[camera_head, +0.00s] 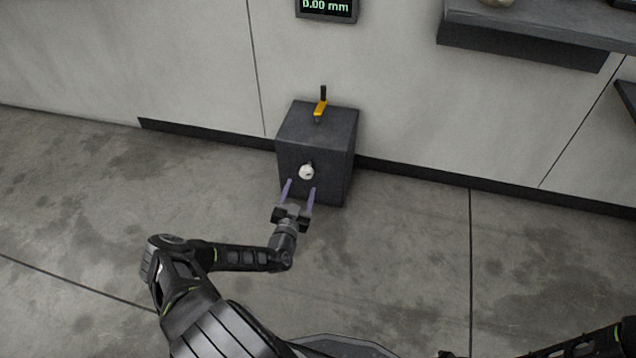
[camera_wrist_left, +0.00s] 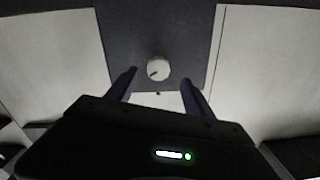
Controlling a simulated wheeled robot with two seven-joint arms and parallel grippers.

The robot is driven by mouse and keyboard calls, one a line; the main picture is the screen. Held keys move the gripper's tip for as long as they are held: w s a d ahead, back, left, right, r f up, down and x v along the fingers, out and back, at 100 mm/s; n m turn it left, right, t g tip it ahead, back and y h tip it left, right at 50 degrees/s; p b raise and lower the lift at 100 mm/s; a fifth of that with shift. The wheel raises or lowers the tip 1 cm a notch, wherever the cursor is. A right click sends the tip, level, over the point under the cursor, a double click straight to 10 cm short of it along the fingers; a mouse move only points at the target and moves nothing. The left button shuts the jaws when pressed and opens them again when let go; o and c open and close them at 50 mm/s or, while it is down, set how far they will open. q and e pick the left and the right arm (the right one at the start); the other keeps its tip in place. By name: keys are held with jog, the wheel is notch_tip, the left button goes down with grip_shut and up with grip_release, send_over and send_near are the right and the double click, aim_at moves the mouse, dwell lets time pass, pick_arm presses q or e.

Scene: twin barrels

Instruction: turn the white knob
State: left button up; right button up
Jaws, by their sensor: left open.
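The white knob (camera_head: 306,172) is on the front face of a dark grey box (camera_head: 340,160) that stands against the wall. In the left wrist view the round white knob (camera_wrist_left: 158,68) shows a dark mark at its lower left, on the dark box face (camera_wrist_left: 190,30). My left gripper (camera_head: 301,186) is open and empty, its two purple fingers pointing at the box just below the knob in the picture. In the left wrist view the fingers (camera_wrist_left: 160,84) lie to either side of and below the knob, apart from it. My right gripper is not in view.
An orange lever with a black handle (camera_head: 320,107) stands on top of the box. A display (camera_head: 327,8) reading 0.00 mm is on the wall above. A grey shelf (camera_head: 530,45) juts out at the upper right. The concrete floor around the box is clear.

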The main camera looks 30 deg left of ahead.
aim_at(306, 175)
pick_arm(q)
jog(key=shift+w, duration=0.45)
jog(key=b+x, duration=0.3)
jog(key=x, duration=0.3)
jog(key=shift+f, duration=0.1)
jog(key=shift+w+a, duration=0.25)
jog(key=shift+w, duration=0.25)
jog(key=shift+r, duration=0.2)
grip_shut()
